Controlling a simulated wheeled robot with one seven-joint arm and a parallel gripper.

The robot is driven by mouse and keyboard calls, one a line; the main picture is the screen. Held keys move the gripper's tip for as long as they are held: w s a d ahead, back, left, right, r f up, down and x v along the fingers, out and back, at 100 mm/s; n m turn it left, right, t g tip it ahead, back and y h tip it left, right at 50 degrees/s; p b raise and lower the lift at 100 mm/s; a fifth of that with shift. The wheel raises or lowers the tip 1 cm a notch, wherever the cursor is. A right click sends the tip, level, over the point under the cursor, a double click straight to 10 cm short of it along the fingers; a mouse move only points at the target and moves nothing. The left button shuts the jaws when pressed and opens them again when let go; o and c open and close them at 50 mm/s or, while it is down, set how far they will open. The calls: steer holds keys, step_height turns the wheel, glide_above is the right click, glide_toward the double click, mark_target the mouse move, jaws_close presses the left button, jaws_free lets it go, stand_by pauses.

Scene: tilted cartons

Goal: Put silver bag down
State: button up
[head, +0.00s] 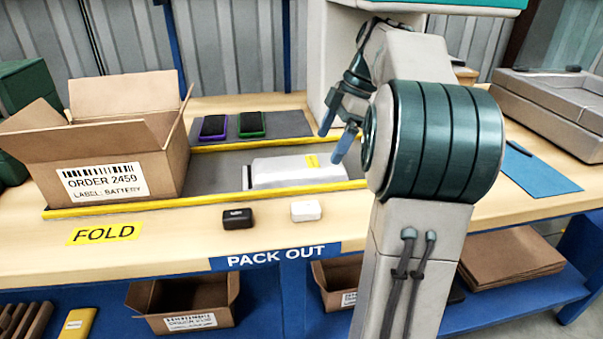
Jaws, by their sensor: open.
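The silver bag (298,171) lies flat on the grey strip between two yellow rails, in the middle of the bench. It has a small yellow label at its upper right and a dark edge at its left end. My gripper (336,143) is open and empty, above and to the right of the bag, with its blue-tipped fingers apart. The bag appears clear of the fingers. My arm hides the bench to the right of the bag.
An open carton (110,180) marked ORDER 2459 stands left of the bag. Two phones (251,124) lie on a dark mat behind. A black case (237,218) and a white case (305,211) sit near the front edge. A blue sheet (540,172) lies right.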

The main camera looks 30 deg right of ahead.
mark_target(315, 162)
steer(key=shift+w+a, duration=0.2)
steer(key=shift+a, duration=0.5)
steer(key=b+x, duration=0.2)
steer(key=x, duration=0.3)
steer(key=shift+f, duration=0.1)
steer(key=c, duration=0.8)
steer(key=shift+r, duration=0.2)
